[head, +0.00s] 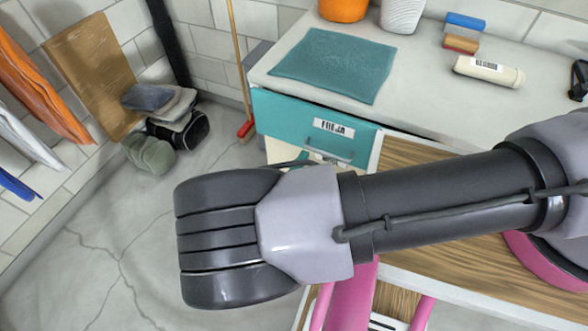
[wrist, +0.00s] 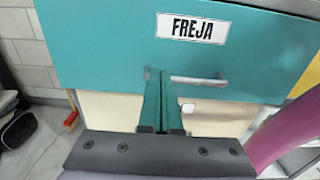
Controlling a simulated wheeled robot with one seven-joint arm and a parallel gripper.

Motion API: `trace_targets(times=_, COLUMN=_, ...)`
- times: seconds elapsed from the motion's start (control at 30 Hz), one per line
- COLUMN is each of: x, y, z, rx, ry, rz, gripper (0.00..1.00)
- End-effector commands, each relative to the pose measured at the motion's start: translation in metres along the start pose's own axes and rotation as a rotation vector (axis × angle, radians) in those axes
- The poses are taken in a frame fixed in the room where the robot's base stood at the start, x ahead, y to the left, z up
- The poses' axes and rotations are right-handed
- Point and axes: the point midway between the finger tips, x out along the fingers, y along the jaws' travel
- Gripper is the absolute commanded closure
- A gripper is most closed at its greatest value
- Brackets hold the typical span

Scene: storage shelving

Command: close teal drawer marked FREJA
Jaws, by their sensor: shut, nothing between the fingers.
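The teal drawer (head: 280,113) has a white FREJA label (head: 333,127) and a bar handle (head: 345,157) below it. In the wrist view the teal front (wrist: 100,50) fills the upper picture, with the label (wrist: 191,27) above the handle (wrist: 200,80). In the head view my arm hides much below the drawer. How far the drawer stands out is unclear.
The white countertop (head: 430,75) above holds a teal cloth (head: 335,65), a pale bottle (head: 488,70) and stacked blocks (head: 463,32). A brown wood surface (head: 405,160) lies right of the drawer. Pink tubing (head: 352,295) is below. The floor (head: 85,255) at left is mostly clear.

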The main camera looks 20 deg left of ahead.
Motion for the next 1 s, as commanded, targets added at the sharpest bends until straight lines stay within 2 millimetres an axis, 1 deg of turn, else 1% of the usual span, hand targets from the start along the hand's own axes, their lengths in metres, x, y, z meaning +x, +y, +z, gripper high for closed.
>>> trace_targets(times=0.03, x=0.012, y=-0.001, z=0.0, rx=0.0, ry=-0.001, rz=-0.004, gripper=1.0)
trace_targets(times=0.1, x=0.026, y=-0.001, z=0.0, rx=-0.001, ry=-0.001, rz=-0.003, gripper=1.0)
trace_targets(times=0.2, x=0.044, y=-0.001, z=0.0, rx=-0.001, ry=-0.001, rz=-0.003, gripper=1.0)
trace_targets(times=0.33, x=0.059, y=-0.001, z=-0.001, rx=0.0, ry=0.0, rz=-0.002, gripper=1.0)
trace_targets(times=0.5, x=0.069, y=0.0, z=-0.001, rx=0.0, ry=0.001, rz=0.0, gripper=1.0)
trace_targets(times=0.87, x=0.07, y=0.0, z=-0.001, rx=0.0, ry=0.001, rz=0.0, gripper=1.0)
trace_targets(times=0.97, x=0.078, y=0.0, z=-0.001, rx=0.0, ry=0.001, rz=-0.002, gripper=1.0)
trace_targets(times=1.0, x=0.084, y=-0.001, z=0.0, rx=0.001, ry=0.0, rz=-0.003, gripper=1.0)
